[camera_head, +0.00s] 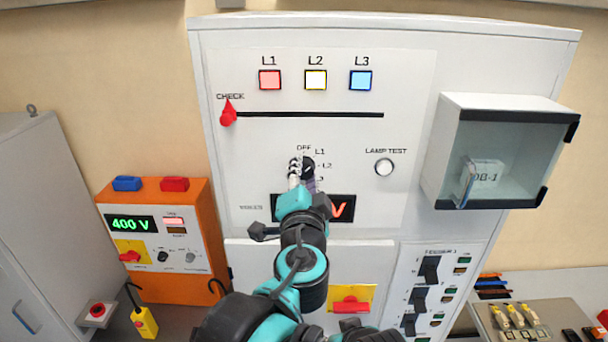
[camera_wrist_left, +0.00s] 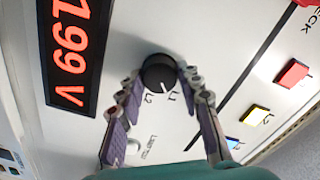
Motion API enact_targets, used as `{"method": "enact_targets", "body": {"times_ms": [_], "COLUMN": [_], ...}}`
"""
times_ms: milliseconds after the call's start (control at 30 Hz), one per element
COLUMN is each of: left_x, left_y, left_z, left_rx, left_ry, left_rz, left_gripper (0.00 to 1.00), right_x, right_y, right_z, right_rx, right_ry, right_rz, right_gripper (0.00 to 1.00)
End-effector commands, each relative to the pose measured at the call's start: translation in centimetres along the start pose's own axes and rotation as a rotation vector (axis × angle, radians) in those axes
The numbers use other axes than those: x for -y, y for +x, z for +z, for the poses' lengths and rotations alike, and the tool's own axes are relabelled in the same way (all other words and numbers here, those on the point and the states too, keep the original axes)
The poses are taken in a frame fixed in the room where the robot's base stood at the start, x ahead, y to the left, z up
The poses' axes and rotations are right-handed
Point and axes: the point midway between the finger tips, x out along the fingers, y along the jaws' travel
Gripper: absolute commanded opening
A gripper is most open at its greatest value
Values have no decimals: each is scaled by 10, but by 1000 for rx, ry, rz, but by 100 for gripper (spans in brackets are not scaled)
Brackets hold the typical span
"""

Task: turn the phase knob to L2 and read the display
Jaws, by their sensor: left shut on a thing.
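The black phase knob (camera_head: 308,165) is on the white cabinet front, with OFF, L1 and L2 marked around it. It also shows in the left wrist view (camera_wrist_left: 158,72), its white mark toward the L1 side; the exact setting is hard to tell. My left gripper (camera_head: 302,172) is shut on the knob, with its fingers at either side of it in the wrist view (camera_wrist_left: 158,88). The display (camera_head: 343,208) is mostly hidden by this gripper in the head view. In the wrist view the display (camera_wrist_left: 75,50) shows red characters like "199 V", cut near the top edge.
Red, yellow and blue L1 (camera_head: 269,80), L2 (camera_head: 315,79) and L3 (camera_head: 360,80) lamps sit above. A red CHECK handle (camera_head: 228,113) is left, a lamp test button (camera_head: 384,167) right. A glass-fronted box (camera_head: 500,150) juts out. An orange unit (camera_head: 190,270) reads 400 V.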

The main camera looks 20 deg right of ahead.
Motion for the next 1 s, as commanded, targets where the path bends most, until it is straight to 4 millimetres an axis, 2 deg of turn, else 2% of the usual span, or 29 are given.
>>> {"method": "enact_targets", "body": {"times_ms": [267,700,1000], "left_x": [-1,-2,-2], "left_y": [0,0,0], "left_z": [0,0,1], "left_rx": [-1,-1,-1], "left_ry": [133,498,681], "left_rz": [1,1,1], "left_gripper": [6,6,6], "right_x": [0,0,0], "right_y": [3,8,10], "right_z": [2,5,7], "right_rx": [0,0,0], "right_ry": [0,0,0], "right_rz": [0,0,0], "right_gripper": [40,40,40]}}
